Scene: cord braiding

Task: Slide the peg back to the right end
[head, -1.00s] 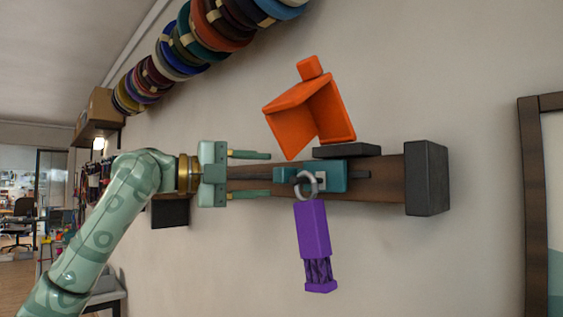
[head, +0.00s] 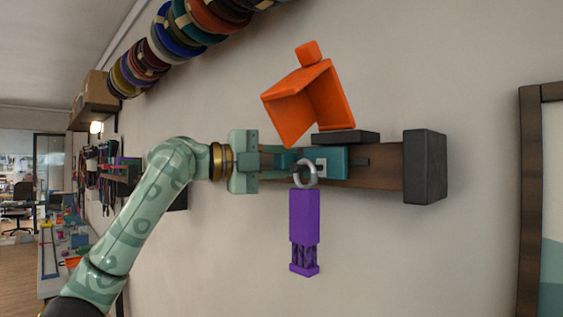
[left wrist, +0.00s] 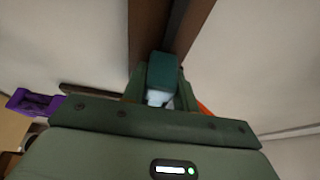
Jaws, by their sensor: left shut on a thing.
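The teal peg (head: 334,163) sits on a wooden rail (head: 387,170) on the wall, with bare rail between it and the dark right end block (head: 425,167). My left gripper (head: 287,161) reaches in from the left along the rail and is shut on the peg's left end. In the left wrist view the teal peg (left wrist: 161,72) shows between the two fingers, in line with the rail (left wrist: 149,28). A grey ring (head: 305,174) hangs at the peg's front, with a purple piece (head: 304,215) below it. My right gripper is not in view.
An orange angled piece (head: 312,98) is just above the rail, by a dark flat plate (head: 346,137). Spools (head: 180,32) line the wall at upper left. A wood frame (head: 531,200) stands far right.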

